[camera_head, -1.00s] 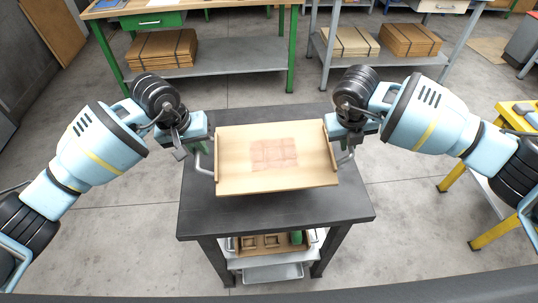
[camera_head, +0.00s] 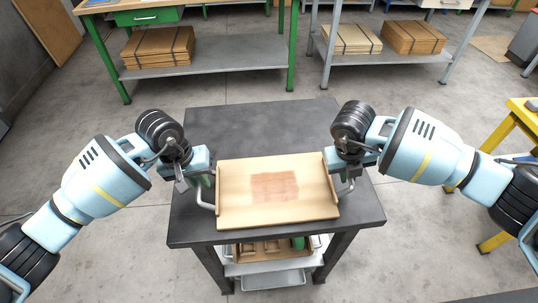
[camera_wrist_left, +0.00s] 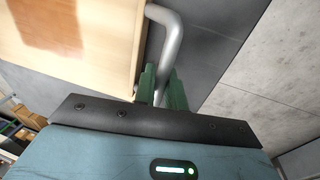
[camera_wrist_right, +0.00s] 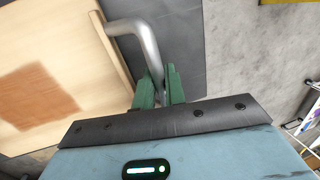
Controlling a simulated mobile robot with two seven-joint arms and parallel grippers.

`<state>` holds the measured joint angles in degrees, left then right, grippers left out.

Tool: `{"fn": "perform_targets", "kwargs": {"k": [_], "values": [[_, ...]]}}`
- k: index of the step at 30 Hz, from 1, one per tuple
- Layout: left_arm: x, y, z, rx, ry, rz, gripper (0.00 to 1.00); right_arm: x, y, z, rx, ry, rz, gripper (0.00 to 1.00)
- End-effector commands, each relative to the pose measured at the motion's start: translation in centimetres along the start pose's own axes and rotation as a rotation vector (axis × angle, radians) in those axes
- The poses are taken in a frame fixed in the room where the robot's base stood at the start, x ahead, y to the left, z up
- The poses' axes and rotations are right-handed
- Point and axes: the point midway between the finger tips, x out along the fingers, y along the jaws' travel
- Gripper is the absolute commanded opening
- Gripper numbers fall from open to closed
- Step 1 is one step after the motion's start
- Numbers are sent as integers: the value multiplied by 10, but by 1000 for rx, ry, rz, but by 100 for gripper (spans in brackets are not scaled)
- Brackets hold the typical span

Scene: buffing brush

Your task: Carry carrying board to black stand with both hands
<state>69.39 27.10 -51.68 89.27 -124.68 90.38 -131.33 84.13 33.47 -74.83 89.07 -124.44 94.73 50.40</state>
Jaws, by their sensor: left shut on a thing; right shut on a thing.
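The carrying board (camera_head: 240,205) is a pale wooden tray with raised side edges, a reddish-brown patch in its middle and a metal handle at each side. It is in front of me, over the near part of the black stand (camera_head: 262,122); I cannot tell whether it touches the top. My left gripper (camera_head: 190,182) is shut on the left handle (camera_wrist_left: 168,45). My right gripper (camera_head: 350,175) is shut on the right handle (camera_wrist_right: 148,50). In both wrist views the green fingers close around the grey handle bar. The board looks about level.
The stand's lower shelf (camera_head: 275,268) holds a wooden box and a green item. A green-legged workbench (camera_head: 215,55) and a grey-legged one (camera_head: 400,70) with cardboard stacks stand behind. A yellow-legged table (camera_head: 500,135) is at the right. The far part of the stand top is clear.

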Motion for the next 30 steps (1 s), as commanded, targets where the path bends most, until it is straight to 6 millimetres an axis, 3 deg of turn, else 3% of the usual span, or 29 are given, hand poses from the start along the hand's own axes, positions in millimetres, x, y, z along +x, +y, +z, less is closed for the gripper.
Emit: {"fn": "perform_targets", "kwargs": {"k": [1, 2, 6, 17, 23, 30], "values": [[8, -2, 2, -2, -8, -1, 0, 8, 2, -2, -1, 8, 0, 0], [5, -1, 1, -1, -5, -1, 16, 5, 1, -1, 0, 5, -1, 16], [3, -1, 0, -1, -2, -1, 34, 2, 0, 0, 0, 2, 0, 34], [-2, -1, 0, -1, -1, -1, 34, 3, 0, -1, 0, 3, 0, 34], [-30, -1, -1, 0, 2, -1, 34, 3, 1, -1, -1, 3, 0, 34], [-78, -1, 0, 1, 2, -1, 34, 3, 1, -1, -1, 3, 0, 34]]}}
